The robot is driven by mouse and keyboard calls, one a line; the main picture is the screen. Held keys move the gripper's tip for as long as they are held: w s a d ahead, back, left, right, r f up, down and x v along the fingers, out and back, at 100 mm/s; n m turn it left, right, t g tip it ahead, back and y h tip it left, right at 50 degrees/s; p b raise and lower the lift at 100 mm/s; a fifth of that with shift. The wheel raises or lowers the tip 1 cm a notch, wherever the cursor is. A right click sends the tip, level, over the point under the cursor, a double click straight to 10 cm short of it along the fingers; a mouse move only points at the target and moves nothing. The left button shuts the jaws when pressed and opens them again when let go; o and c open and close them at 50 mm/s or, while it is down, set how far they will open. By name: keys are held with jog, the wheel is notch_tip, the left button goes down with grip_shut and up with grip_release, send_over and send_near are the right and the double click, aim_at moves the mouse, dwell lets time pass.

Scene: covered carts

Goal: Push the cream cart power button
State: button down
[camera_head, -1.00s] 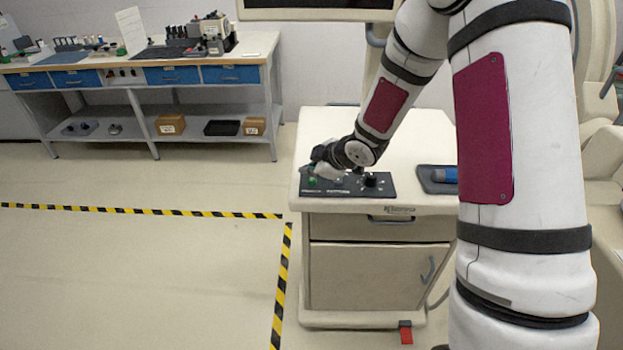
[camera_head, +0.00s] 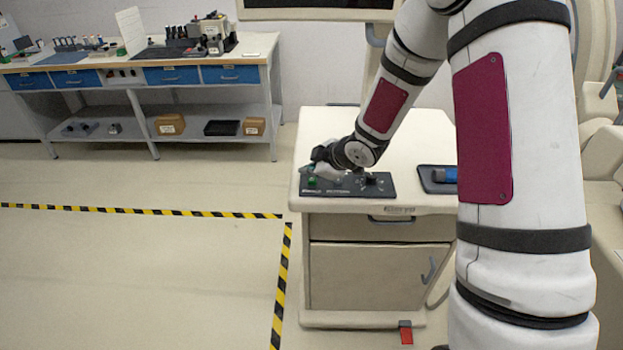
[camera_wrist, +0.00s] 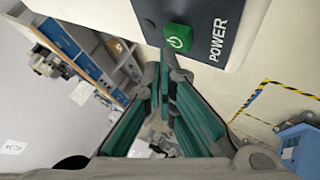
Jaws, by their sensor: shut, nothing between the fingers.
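The cream cart (camera_head: 375,269) stands in the middle of the head view. A dark control panel (camera_head: 345,190) lies along the front edge of its top. The green power button (camera_head: 313,182) is at the panel's left end. In the wrist view the power button (camera_wrist: 178,38) carries a white power symbol beside the word POWER. My gripper (camera_head: 313,168) is over the panel's left end, close to the button. In the wrist view my gripper (camera_wrist: 164,72) is shut and empty, its tips just below the button in the picture. I cannot tell whether they touch it.
A black knob (camera_head: 372,179) is on the panel right of the button. A dark tray (camera_head: 437,186) with a blue item sits farther right on the cart. A workbench (camera_head: 140,66) stands at the back left. The floor left of the cart is clear.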

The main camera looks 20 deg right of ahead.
aim_at(310, 181)
jog(key=shift+f, duration=0.35)
jog(key=shift+f+b, duration=0.25)
jog(key=shift+b, duration=0.05)
dwell(0.3)
jog(key=shift+r+p, duration=0.55)
jog(key=shift+r, duration=0.15)
jog(key=shift+r, duration=0.1)
notch_tip(310, 181, up, 5)
jog(key=p, duration=0.3)
jog(key=shift+s+p, duration=0.15)
jog(key=shift+p, duration=0.25)
jog(key=shift+r, duration=0.4)
